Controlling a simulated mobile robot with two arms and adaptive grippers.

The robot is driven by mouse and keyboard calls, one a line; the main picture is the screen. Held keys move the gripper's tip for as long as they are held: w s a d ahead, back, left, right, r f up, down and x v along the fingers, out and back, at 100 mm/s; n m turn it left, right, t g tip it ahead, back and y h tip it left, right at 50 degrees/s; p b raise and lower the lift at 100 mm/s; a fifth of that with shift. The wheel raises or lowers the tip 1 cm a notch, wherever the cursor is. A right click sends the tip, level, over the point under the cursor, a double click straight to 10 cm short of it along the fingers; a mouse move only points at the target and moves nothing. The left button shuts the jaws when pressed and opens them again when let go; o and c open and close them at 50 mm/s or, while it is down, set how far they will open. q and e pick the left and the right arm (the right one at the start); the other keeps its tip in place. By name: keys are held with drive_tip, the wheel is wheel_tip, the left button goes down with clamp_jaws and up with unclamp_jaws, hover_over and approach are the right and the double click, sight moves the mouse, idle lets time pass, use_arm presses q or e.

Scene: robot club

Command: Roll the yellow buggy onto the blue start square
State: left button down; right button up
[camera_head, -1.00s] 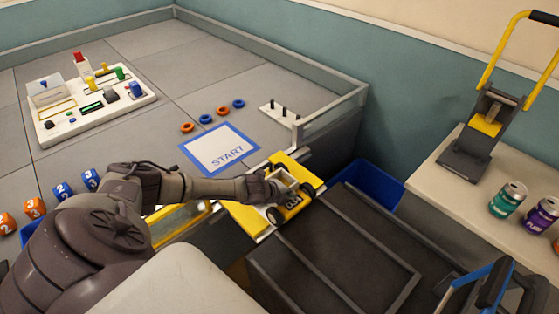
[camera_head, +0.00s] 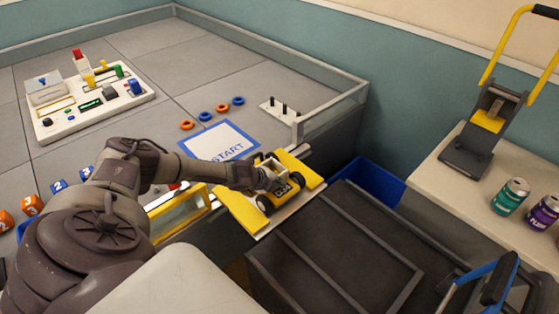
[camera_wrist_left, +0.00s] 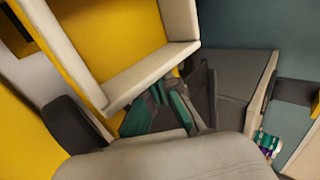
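The yellow buggy (camera_head: 288,189) has dark wheels, a pale open frame on top and a dark plate with white lettering. It stands on the yellow-edged ramp (camera_head: 243,211) at the table's near edge. The blue-bordered start square (camera_head: 222,138) lies on the grey table beyond it, partly hidden by my left arm. My left gripper (camera_head: 266,178) is at the buggy's pale frame. In the left wrist view the frame (camera_wrist_left: 150,73) fills the upper left, with the fingers (camera_wrist_left: 172,108) close against it. Whether they are closed on it is unclear. My right gripper is not seen.
Orange and blue rings (camera_head: 204,116) and a pegged block (camera_head: 280,108) lie beyond the square. A white control board (camera_head: 92,102) is at back left. Numbered cubes (camera_head: 30,205) are at left. A dark ribbed surface (camera_head: 335,245) and a blue bin (camera_head: 380,183) are right of the ramp.

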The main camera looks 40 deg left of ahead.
use_arm(q)
drive_tip(key=shift+w+a+b, duration=0.2)
drive_tip(key=shift+a+b, duration=0.25)
drive_tip(key=shift+a, duration=0.35)
drive_tip(key=shift+w+a+b, duration=0.2)
drive_tip(key=shift+a+b, duration=0.2)
drive_tip(key=shift+a, duration=1.25)
drive_tip(key=shift+w+a+b, duration=0.2)
drive_tip(key=shift+a+b, duration=0.2)
drive_tip(key=shift+a, duration=1.25)
drive_tip(key=shift+w+a+b, duration=0.15)
drive_tip(key=shift+a+b, duration=0.15)
drive_tip(key=shift+a, duration=0.45)
drive_tip(key=shift+w+a+b, duration=0.1)
drive_tip(key=shift+a+b, duration=0.2)
drive_tip(key=shift+a, duration=0.4)
drive_tip(key=shift+w+a+f+b, duration=0.15)
drive_tip(key=shift+a+b, duration=0.8)
drive_tip(key=shift+a, duration=0.5)
drive_tip(key=shift+w+a+b, duration=0.15)
drive_tip(key=shift+a+b, duration=0.9)
drive_tip(key=shift+a, duration=0.45)
